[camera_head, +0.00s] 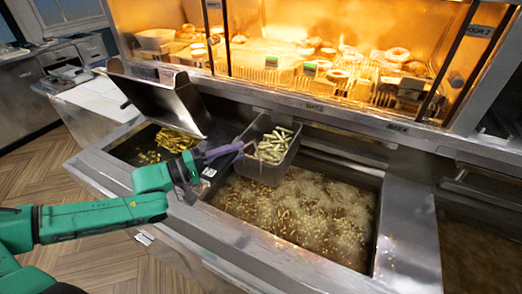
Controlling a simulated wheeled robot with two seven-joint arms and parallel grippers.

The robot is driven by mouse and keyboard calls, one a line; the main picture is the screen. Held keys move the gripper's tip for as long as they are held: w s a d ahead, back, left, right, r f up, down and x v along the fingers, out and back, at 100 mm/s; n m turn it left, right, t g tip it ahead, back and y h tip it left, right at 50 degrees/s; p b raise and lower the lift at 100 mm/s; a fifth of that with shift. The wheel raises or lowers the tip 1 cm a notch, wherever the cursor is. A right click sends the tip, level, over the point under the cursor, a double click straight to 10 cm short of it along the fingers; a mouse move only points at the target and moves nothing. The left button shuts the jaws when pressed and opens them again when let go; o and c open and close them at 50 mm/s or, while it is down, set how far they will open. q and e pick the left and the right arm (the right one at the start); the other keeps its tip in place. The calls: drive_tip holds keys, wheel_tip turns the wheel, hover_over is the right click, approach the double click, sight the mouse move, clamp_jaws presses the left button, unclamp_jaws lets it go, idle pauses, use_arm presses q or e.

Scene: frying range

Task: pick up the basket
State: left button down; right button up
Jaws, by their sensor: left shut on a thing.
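The basket (265,172) is a grey fry basket with pale green fries in it. It is in the middle of the head view, above the back left part of the fryer vat of bubbling oil (310,215). Its handle (222,151) points left toward my left gripper (207,165). My left gripper is shut on the basket's handle. Its fingertips are small and partly hidden here. I cannot tell whether the basket's underside touches the oil. My right gripper is not in view.
A metal bin with fries (178,140) is left of the vat, with a tilted metal scoop-like panel (168,98) above it. A lit display case (300,60) with doughnuts stands behind. Another oil vat (480,245) is at the right. Wooden floor lies at the left.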

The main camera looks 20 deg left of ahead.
use_arm(q)
drive_tip(key=shift+r, duration=0.15)
wheel_tip(320, 180, up, 3)
drive_tip(key=p, duration=0.3)
drive_tip(key=shift+r, duration=0.15)
drive_tip(key=shift+s+a+r, duration=0.1)
drive_tip(key=shift+r, duration=0.05)
drive_tip(key=shift+p+v, duration=0.7)
drive_tip(key=shift+v, duration=0.2)
drive_tip(key=v, duration=1.6)
drive_tip(key=shift+r+p, duration=0.15)
drive_tip(key=shift+p, duration=0.3)
